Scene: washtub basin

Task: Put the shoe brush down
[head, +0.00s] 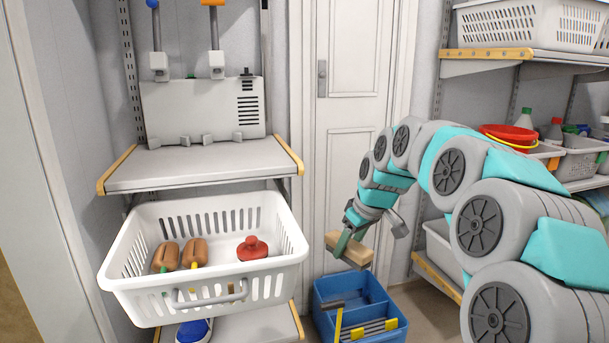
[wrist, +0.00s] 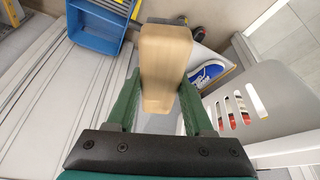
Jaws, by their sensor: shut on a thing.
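The shoe brush (head: 352,251) is a light wooden block. My gripper (head: 347,240) is shut on it and holds it in the air, above the blue caddy in the head view. In the wrist view the brush (wrist: 163,62) lies between the two green fingers of my gripper (wrist: 160,92), its long side pointing away from the palm. Its bristles cannot be made out in either view.
A blue divided caddy (head: 324,310) stands low. A blue shoe (head: 194,331) sits under the basket. The upper shelf (head: 200,170) has clear room at its front.

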